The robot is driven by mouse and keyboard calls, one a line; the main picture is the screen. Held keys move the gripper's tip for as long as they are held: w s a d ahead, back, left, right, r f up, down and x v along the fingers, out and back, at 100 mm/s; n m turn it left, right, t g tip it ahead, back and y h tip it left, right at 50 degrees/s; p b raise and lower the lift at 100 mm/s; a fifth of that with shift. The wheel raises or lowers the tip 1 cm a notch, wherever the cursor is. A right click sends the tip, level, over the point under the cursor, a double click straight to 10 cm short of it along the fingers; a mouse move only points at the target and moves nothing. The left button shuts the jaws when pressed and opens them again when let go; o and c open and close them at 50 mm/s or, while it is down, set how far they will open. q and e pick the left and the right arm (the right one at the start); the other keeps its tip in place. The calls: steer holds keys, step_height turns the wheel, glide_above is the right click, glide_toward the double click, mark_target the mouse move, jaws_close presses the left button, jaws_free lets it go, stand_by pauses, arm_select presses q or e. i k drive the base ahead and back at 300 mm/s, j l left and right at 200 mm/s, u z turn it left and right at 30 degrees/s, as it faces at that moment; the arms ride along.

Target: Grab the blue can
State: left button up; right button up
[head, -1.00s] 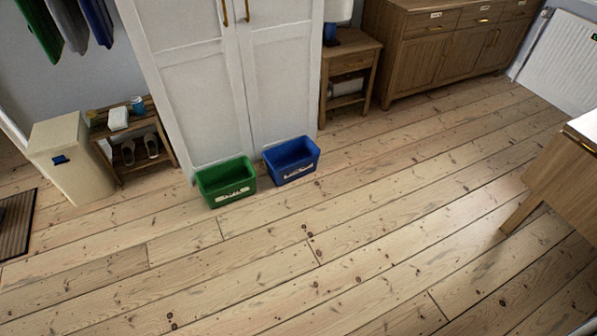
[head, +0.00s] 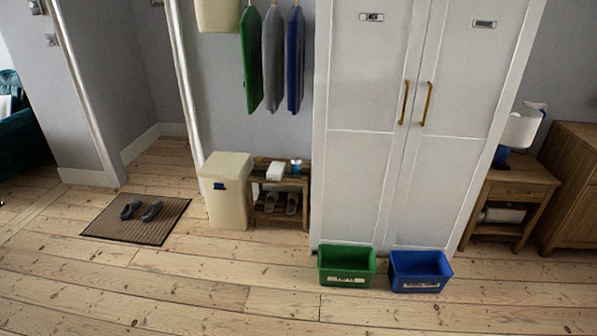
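A small blue can (head: 296,166) stands on top of a wooden shoe rack (head: 264,178), near its right end, in the head view. A white box-like item (head: 276,171) sits to its left on the same rack. A small yellowish item lies further left on the rack, too small to tell what it is. Neither of my grippers shows in the head view.
A cream bin (head: 226,205) stands left of the rack. A green crate (head: 347,279) and a blue crate (head: 418,284) stand on the floor before the white wardrobe (head: 375,200). A doormat (head: 100,222) with shoes lies at left. The floor in front is clear.

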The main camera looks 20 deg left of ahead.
mark_target(296, 162)
steer(key=i+j, duration=0.15)
steer(key=j, duration=0.15)
steer(key=i+j, duration=0.15)
steer(key=j, duration=0.2)
steer(key=i+j+z, duration=0.1)
steer(key=i+j, duration=0.25)
steer(key=j, duration=0.3)
steer(key=i+j, duration=0.15)
steer(key=j, duration=0.2)
steer(key=i+j+z, duration=0.1)
steer(key=j, duration=0.25)
